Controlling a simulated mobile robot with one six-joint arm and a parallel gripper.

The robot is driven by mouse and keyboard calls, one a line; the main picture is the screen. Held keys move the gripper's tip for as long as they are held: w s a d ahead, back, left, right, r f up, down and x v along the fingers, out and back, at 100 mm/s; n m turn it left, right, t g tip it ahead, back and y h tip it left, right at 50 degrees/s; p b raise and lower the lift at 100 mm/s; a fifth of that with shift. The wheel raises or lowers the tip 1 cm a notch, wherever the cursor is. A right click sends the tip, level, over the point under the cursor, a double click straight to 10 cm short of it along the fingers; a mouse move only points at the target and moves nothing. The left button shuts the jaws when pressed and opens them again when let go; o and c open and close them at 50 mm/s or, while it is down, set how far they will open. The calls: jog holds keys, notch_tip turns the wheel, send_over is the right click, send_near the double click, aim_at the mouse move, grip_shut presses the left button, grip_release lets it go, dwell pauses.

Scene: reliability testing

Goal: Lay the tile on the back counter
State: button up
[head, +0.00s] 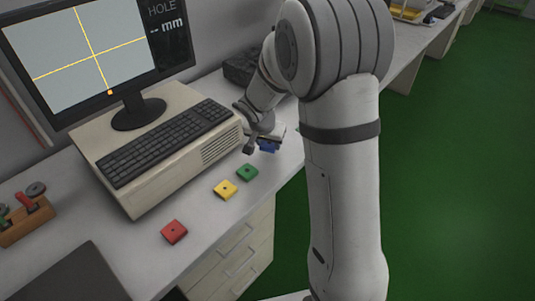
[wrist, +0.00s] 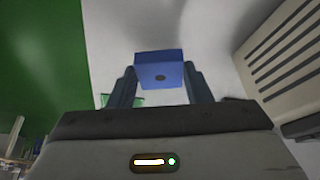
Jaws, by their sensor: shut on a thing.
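My gripper (head: 259,145) is shut on a square blue tile (head: 268,146) with a dark centre hole. In the wrist view the blue tile (wrist: 158,70) sits between the two fingers of my gripper (wrist: 160,78). In the head view my gripper partly hides the tile, near the counter's front edge, right of the computer case. I cannot tell whether the tile touches the surface. Green (head: 247,172), yellow (head: 226,189) and red (head: 174,232) tiles lie on the pale counter (head: 205,212). Which surface is the back counter is not clear.
A beige computer case (head: 150,190) with keyboard (head: 170,142) and monitor (head: 95,60) stands on the counter. A wooden holder (head: 25,222) stands at left. More counter with a yellow tray (head: 408,13) continues at the far right. Green floor (head: 450,170) is open at right.

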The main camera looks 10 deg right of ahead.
aim_at(267, 148)
jog(key=shift+f+b, duration=0.3)
jog(key=shift+f, duration=1.7)
jog(key=shift+f, duration=0.15)
jog(key=o, duration=1)
jog(key=shift+r, duration=0.25)
jog(key=p+v, duration=0.1)
jog(key=v, duration=1)
jog(key=s+d+r+n, duration=0.1)
jog(key=s+r+n, duration=0.1)
jog(key=s, duration=0.5)
jog(key=s+r+n+g+y, duration=0.1)
jog(key=s+r+n, duration=0.1)
jog(key=s, duration=0.6)
jog(key=s+d+r+n+y, duration=0.1)
jog(key=s+r+n, duration=0.1)
jog(key=s, duration=0.6)
jog(key=shift+s+d+g, duration=0.25)
jog(key=shift+d+g, duration=0.05)
jog(key=shift+g, duration=0.1)
